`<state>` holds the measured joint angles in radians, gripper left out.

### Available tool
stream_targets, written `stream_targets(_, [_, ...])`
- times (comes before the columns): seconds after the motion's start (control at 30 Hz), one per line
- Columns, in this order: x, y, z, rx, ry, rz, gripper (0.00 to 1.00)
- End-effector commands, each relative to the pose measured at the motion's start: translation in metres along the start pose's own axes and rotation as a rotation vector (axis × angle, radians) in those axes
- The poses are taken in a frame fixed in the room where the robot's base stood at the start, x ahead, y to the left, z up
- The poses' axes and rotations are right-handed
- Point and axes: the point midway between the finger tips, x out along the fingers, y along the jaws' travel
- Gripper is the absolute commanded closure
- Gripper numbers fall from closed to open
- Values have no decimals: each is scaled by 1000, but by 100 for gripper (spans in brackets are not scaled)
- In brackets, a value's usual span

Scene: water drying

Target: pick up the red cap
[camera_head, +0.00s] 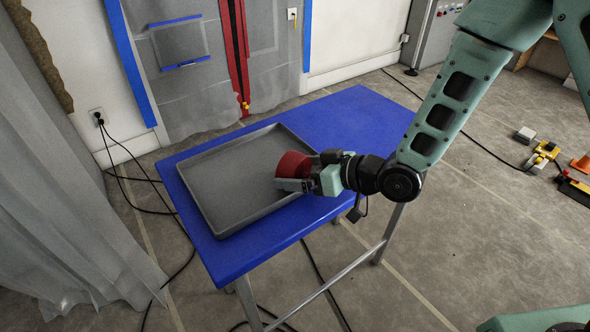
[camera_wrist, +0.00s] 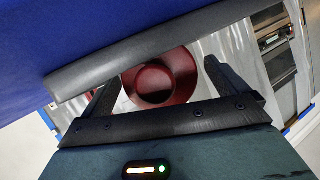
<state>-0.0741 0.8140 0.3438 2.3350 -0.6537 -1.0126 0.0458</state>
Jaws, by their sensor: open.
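The red cap (camera_head: 292,166) is round and shows at the right side of the grey tray (camera_head: 222,226), near its rim. My gripper (camera_head: 297,173) reaches in from the right with its fingers open around the cap. In the wrist view the cap (camera_wrist: 158,80) shows as a dark red disc with a raised round middle, between the two spread fingers (camera_wrist: 160,78). A visible gap lies between each finger and the cap there. I cannot tell whether the cap touches the tray floor.
The tray lies on a blue table (camera_head: 352,112) with bare top to its right and back. The tray's dark rim (camera_wrist: 130,60) crosses the wrist view close to the fingers. The rest of the tray is empty. Cables (camera_head: 128,186) lie on the floor at left.

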Motion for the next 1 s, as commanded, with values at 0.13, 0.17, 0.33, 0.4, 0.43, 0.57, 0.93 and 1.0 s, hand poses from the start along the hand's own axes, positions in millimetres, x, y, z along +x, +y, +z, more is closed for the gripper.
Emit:
stream_targets(0.13, [8,0,0,1,0,1,2])
stream_targets(0.17, [8,0,0,1,0,1,2])
stream_targets(0.33, [8,0,0,1,0,1,7])
stream_targets(0.4, [8,0,0,1,0,1,27])
stream_targets(0.43, [8,0,0,1,0,1,35])
stream_targets(0.57, [8,0,0,0,0,1,52])
stream_targets(0.93, [2,-3,-16,-3,3,2,55])
stream_targets(1.0, [-3,-6,-27,-4,4,2,55])
